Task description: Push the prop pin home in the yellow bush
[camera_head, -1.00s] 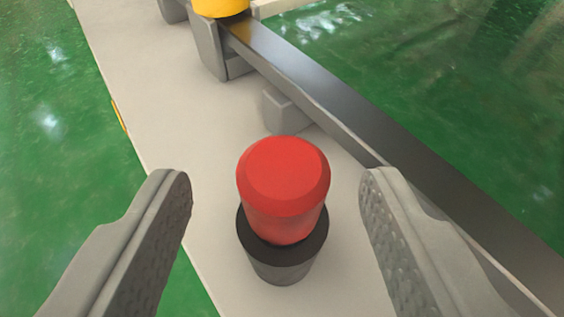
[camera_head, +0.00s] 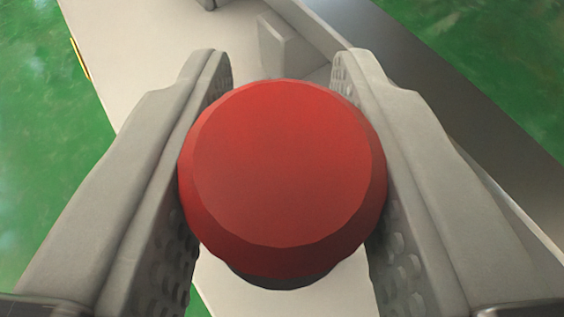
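The prop pin's round red head (camera_head: 282,165) fills the middle of the view, close to the camera. Below it a thin strip of a dark collar (camera_head: 285,279) shows. The rest of the pin is hidden under the head. My gripper (camera_head: 281,75) has one grey finger on each side of the red head. Both dimpled inner faces lie against its sides, so it looks shut on the head.
A pale beam top (camera_head: 130,45) runs under the pin. A dark metal rail (camera_head: 440,95) runs along its right. A small pale block (camera_head: 285,50) stands just beyond the fingertips. Green floor (camera_head: 45,150) lies on both sides.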

